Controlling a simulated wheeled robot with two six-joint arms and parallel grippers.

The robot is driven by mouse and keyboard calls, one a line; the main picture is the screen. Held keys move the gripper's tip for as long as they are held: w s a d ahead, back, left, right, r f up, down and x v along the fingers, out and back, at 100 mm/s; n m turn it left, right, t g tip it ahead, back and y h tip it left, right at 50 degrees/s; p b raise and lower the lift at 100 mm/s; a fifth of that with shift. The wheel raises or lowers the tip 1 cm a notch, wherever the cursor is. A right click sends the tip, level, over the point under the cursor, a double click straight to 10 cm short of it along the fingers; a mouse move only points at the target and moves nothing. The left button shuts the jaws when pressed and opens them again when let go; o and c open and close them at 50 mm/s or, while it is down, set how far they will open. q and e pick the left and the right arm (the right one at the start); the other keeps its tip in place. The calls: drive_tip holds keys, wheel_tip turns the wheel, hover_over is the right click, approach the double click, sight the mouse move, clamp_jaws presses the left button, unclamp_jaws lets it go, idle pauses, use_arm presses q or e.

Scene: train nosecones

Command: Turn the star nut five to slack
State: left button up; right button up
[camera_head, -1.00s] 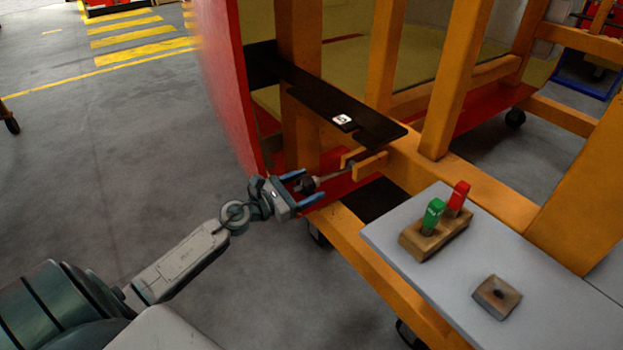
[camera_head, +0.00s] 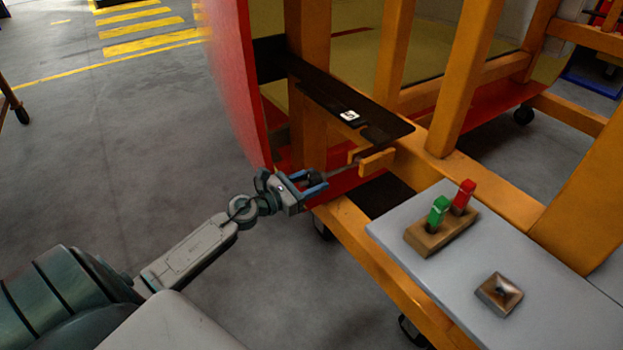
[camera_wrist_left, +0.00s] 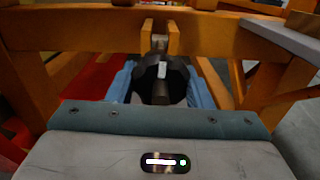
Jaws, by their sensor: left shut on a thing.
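The black star nut (camera_head: 314,177) sits on a thin rod that runs to an orange bracket (camera_head: 376,162) on the orange frame, below a black plate with a white label reading 5 (camera_head: 349,115). My left gripper (camera_head: 318,184) is shut on the star nut, its blue fingers on either side of it. In the left wrist view the dark lobed nut (camera_wrist_left: 160,80) with a pale mark fills the space between the fingers. The far side of the nut is hidden. My right gripper is in neither view.
A red panel (camera_head: 238,80) stands close beside the left gripper. To the right, a grey shelf (camera_head: 560,300) carries a wooden block (camera_head: 440,236) with a green and a red handle, and a small square piece (camera_head: 499,294). Open floor lies to the left.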

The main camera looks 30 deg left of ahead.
use_arm(q)
drive_tip(key=shift+r+n+p, duration=0.2)
drive_tip(key=shift+n+p, duration=0.5)
drive_tip(key=shift+n, duration=0.2)
drive_tip(key=shift+n+y+p, duration=0.3)
drive_tip(key=shift+n+p, duration=0.1)
drive_tip(key=shift+n, duration=0.2)
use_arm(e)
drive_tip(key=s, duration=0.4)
use_arm(q)
drive_tip(key=n+p, duration=0.4)
drive_tip(key=shift+d+r+n, duration=0.1)
drive_tip(key=shift+n, duration=0.3)
drive_tip(key=n+y+p, duration=0.1)
drive_tip(key=n+p, duration=0.8)
drive_tip(key=shift+n+p, duration=1.3)
drive_tip(key=shift+p, duration=0.05)
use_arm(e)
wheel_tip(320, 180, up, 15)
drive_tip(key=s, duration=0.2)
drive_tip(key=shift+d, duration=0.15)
use_arm(q)
drive_tip(key=o, duration=1)
